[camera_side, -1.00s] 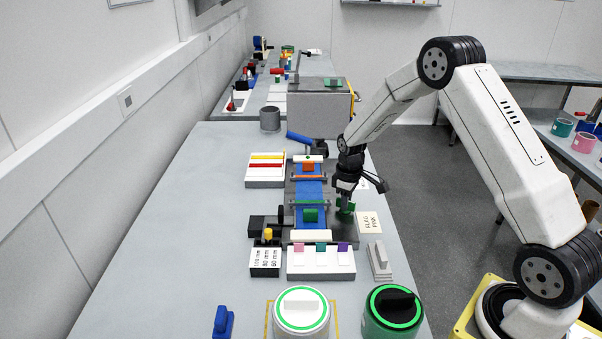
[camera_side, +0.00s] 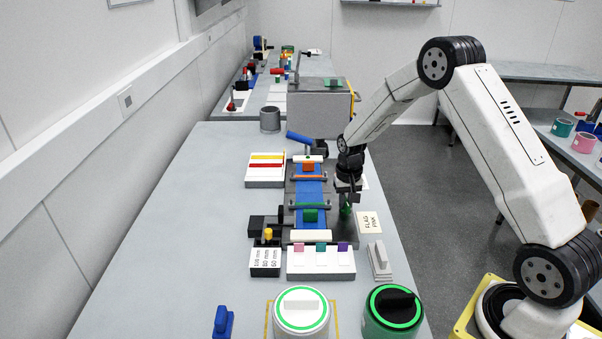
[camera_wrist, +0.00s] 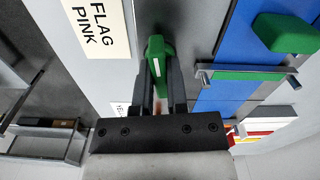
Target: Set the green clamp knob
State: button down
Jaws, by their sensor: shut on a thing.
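The green clamp knob (camera_side: 346,211) stands at the right side of the fixture, beside the blue strip. In the wrist view the knob (camera_wrist: 157,56) is a green bar with a white line along its top, pointing roughly up the picture. My gripper (camera_side: 347,201) points down over it in the side view. In the wrist view the two dark fingers of my gripper (camera_wrist: 161,84) are closed on the bar from both sides. The knob's base is hidden.
A "FLAG PINK" card (camera_side: 369,223) lies just right of the knob. The fixture's blue strip (camera_side: 311,190) carries a green block (camera_side: 310,215) and an orange block (camera_side: 308,167). A white rack (camera_side: 320,262) with small coloured tabs stands in front. The table's left part is clear.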

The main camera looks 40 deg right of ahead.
jog(key=shift+w+m, duration=0.1)
jog(key=shift+m, duration=0.8)
jog(key=c, duration=0.6)
grip_release()
jog(key=shift+c, duration=0.2)
jog(key=shift+r, duration=0.15)
jog(key=shift+r, duration=3.8)
